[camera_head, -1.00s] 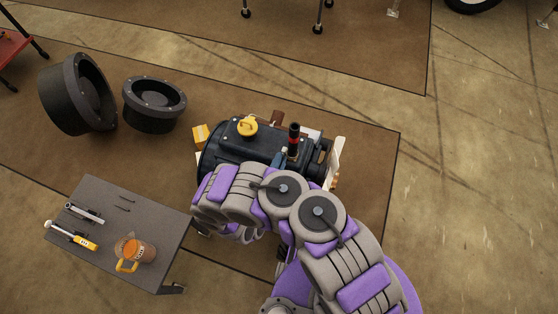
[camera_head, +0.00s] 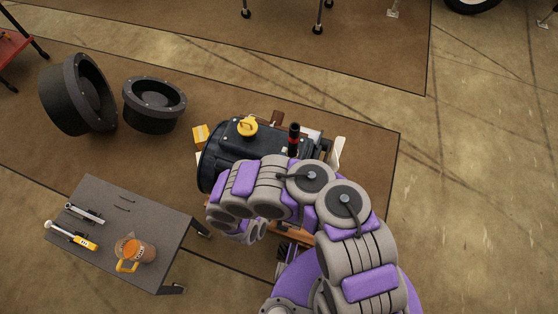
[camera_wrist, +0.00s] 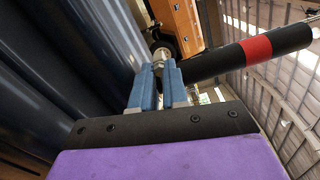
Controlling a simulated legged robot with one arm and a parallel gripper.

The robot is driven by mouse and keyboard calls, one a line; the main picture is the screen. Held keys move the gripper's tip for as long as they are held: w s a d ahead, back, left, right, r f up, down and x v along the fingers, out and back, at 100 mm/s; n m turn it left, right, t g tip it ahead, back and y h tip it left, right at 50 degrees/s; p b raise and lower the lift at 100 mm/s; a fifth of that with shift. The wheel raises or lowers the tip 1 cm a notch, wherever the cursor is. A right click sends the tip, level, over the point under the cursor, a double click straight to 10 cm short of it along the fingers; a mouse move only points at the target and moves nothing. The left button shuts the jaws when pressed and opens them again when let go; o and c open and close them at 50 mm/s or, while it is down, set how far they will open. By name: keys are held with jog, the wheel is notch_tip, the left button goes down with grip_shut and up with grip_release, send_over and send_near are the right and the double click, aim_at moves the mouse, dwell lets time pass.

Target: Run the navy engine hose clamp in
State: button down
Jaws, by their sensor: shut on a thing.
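The navy engine (camera_head: 218,158) lies on the brown mat, with a yellow cap on top. Its dark side also fills the left of the wrist view (camera_wrist: 65,65). A black pipe with a red band (camera_head: 293,140) stands at the engine's right end; in the wrist view the pipe (camera_wrist: 216,62) runs right of my fingertips. My gripper (camera_wrist: 158,84) has blue fingers closed on a small metal piece (camera_wrist: 159,57), perhaps the hose clamp's screw. Most of that piece is hidden, and I cannot make out the clamp band. In the head view my arm hides the gripper.
A small yellow box (camera_head: 200,134) sits by the engine. Floor at right is clear.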

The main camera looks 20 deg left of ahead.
jog(key=m, duration=0.4)
jog(key=shift+s+d+f+m, duration=0.1)
jog(key=shift+f+m, duration=0.15)
jog(key=shift+m, duration=0.15)
jog(key=m, duration=1.3)
jog(key=shift+a, duration=0.2)
jog(key=m, duration=0.5)
jog(key=shift+m, duration=0.4)
jog(key=m, duration=0.4)
jog(key=shift+m, duration=0.3)
jog(key=m, duration=0.4)
jog(key=shift+m, duration=0.3)
jog(key=shift+d+m, duration=0.1)
jog(key=shift+m, duration=1.8)
